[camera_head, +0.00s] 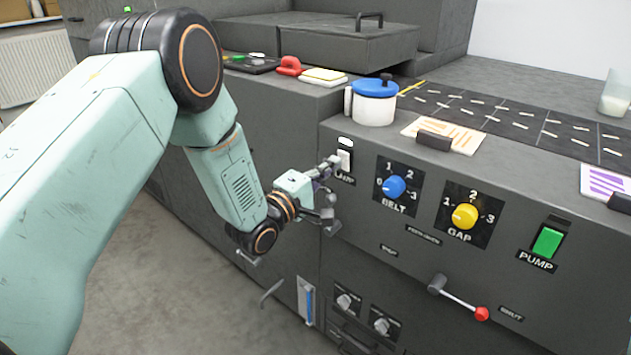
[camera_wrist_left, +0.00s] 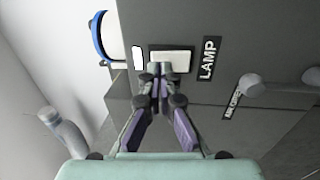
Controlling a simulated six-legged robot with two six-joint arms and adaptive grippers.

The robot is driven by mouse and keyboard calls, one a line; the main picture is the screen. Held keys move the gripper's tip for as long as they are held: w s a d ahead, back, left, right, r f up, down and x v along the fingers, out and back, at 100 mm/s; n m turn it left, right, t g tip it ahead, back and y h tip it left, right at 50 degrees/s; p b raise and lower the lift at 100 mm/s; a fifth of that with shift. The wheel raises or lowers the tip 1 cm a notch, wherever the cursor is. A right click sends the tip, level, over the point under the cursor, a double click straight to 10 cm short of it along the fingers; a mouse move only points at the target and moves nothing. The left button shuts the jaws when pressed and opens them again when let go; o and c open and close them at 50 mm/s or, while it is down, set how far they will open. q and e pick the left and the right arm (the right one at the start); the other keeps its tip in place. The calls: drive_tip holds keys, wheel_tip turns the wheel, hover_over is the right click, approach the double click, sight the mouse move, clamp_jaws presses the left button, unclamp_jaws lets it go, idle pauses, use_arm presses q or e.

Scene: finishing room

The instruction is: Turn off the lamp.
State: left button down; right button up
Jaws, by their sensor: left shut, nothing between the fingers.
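The lamp switch (camera_head: 345,160) is a white rocker at the left end of the dark grey control panel. A small white light (camera_head: 346,142) sits just above it, and the LAMP label (camera_head: 343,178) below it is partly covered by my gripper. My left gripper (camera_head: 333,161) is shut and empty, its fingertips close at the left of the switch. In the left wrist view the shut fingertips (camera_wrist_left: 159,70) overlap the edge of the white switch (camera_wrist_left: 173,61), next to the LAMP label (camera_wrist_left: 208,58). I cannot tell whether they touch it. My right gripper is not in view.
Right of the switch are the blue BELT knob (camera_head: 395,187), the yellow GAP knob (camera_head: 465,216), the green PUMP switch (camera_head: 547,242) and a red-tipped lever (camera_head: 481,313). A white pot with a blue lid (camera_head: 374,104) stands on the ledge above.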

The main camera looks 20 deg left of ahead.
use_arm(q)
drive_tip(key=shift+x, duration=0.8)
drive_tip(key=shift+w+d+r, duration=0.15)
drive_tip(key=shift+w+r, duration=0.05)
drive_tip(key=shift+w, duration=0.1)
drive_tip(key=shift+s+f, duration=0.1)
drive_tip(key=shift+s, duration=0.05)
